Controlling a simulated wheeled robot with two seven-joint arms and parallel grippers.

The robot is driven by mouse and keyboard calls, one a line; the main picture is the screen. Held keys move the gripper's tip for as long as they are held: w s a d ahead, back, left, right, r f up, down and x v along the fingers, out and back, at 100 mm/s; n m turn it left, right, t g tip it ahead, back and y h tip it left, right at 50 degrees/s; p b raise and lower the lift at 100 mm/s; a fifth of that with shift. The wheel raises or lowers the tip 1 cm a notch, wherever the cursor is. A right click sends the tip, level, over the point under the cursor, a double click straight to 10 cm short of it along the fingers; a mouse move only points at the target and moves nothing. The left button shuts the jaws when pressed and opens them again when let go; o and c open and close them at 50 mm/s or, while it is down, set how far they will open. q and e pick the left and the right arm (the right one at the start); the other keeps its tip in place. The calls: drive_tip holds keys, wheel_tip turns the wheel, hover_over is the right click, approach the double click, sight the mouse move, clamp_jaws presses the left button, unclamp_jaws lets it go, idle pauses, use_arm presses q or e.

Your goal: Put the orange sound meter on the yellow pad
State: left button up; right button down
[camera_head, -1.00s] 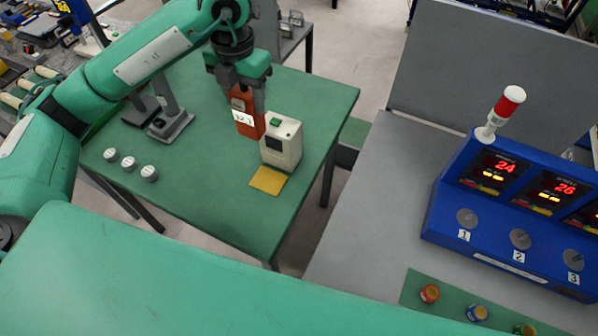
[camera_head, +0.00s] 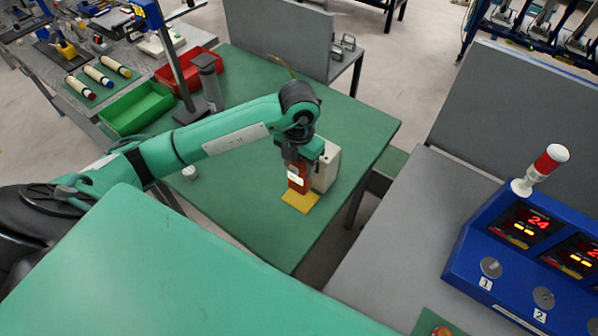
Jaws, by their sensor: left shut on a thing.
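The orange sound meter (camera_head: 296,184) hangs upright in my left gripper (camera_head: 299,165), which is shut on it. Its lower end is at the back edge of the yellow pad (camera_head: 300,201); I cannot tell whether it touches the pad. The yellow pad lies flat on the green table (camera_head: 240,215). A white box-shaped device (camera_head: 328,168) stands just behind and to the right of the meter, partly hidden by the gripper. My right gripper is not in view.
A green bin (camera_head: 137,108) and a red bin (camera_head: 188,66) stand at the back left. A grey table with a blue console (camera_head: 520,245) and a red-white lamp (camera_head: 541,169) is to the right. The green table is clear in front of the pad.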

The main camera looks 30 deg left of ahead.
sight(299, 177)
use_arm(q)
drive_tip(key=shift+f, duration=0.7)
wheel_tip(299, 177, down, 3)
drive_tip(key=shift+f+p, duration=0.2)
drive_tip(key=shift+p, duration=0.5)
drive_tip(key=shift+f, duration=0.3)
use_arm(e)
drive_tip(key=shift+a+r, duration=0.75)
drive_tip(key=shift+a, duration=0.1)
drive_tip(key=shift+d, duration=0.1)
use_arm(q)
drive_tip(key=shift+f, duration=0.2)
drive_tip(key=o, duration=1.1)
drive_tip(key=shift+r, duration=0.1)
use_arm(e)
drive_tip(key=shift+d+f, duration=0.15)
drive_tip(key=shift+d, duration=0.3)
